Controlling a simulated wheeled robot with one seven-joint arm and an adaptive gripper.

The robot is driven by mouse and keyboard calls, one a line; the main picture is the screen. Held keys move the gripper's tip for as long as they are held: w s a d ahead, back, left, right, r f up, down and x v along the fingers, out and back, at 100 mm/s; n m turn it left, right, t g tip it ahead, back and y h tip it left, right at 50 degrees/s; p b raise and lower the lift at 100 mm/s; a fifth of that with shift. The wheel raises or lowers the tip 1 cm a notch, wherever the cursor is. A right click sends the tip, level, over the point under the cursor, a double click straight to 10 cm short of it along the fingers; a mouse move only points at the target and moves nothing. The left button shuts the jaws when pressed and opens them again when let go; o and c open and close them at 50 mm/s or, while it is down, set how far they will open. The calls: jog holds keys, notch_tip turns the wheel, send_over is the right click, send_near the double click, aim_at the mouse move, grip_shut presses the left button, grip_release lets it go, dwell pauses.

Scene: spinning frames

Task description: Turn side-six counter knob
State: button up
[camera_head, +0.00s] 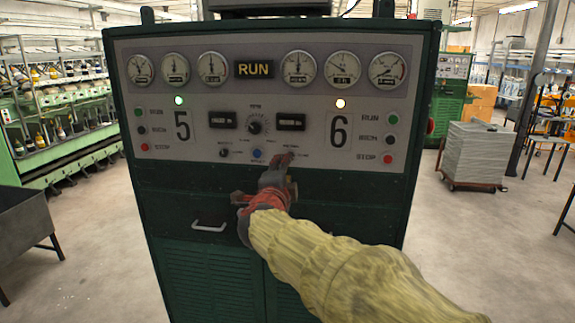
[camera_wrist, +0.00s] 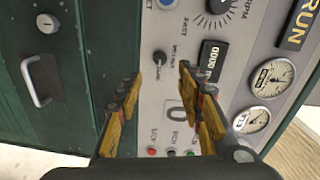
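The side-six counter knob (camera_wrist: 159,57) is a small dark knob on the light panel, below a counter display (camera_wrist: 211,60). In the wrist view it appears in the gap between my fingertips, slightly beyond them; contact cannot be told. My gripper (camera_wrist: 159,76) is open, one yellow-and-dark finger on each side of the knob's line. In the head view my gripper (camera_head: 283,162) is at the panel's lower edge, below the right counter (camera_head: 290,122) and left of the large 6 (camera_head: 339,130), and hides this knob.
A similar knob (camera_head: 224,153) is below the left counter, with a blue button (camera_head: 257,154) between. Stop buttons and gauges surround the panel. A door handle (camera_head: 209,227) juts out below.

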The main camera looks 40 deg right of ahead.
jog(key=shift+v, duration=1.15)
